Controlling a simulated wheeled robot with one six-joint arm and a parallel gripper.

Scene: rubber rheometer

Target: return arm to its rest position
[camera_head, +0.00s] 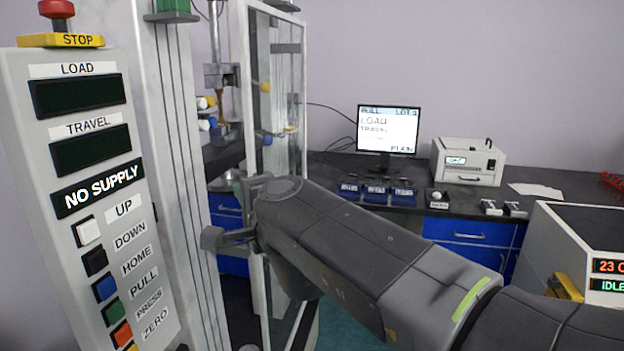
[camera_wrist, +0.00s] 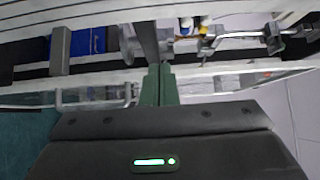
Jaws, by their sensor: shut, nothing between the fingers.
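My gripper shows in the wrist view (camera_wrist: 158,85), with its two greenish fingers together and nothing between them. In the head view my arm reaches in from the lower right toward the left. Its end is in front of the test machine's open clear door (camera_head: 285,110), close to the grey column (camera_head: 182,150). The fingertips are hard to make out there. I cannot tell whether the arm touches the door frame. The wrist view shows rails and grips of the machine close beyond the fingers.
A control panel (camera_head: 85,195) reading NO SUPPLY, with a red stop button (camera_head: 57,9), stands at left. A bench (camera_head: 570,187) at the back holds a monitor (camera_head: 388,130), blue trays (camera_head: 376,190) and a white instrument (camera_head: 468,161). A dark-topped unit (camera_head: 580,240) stands at right.

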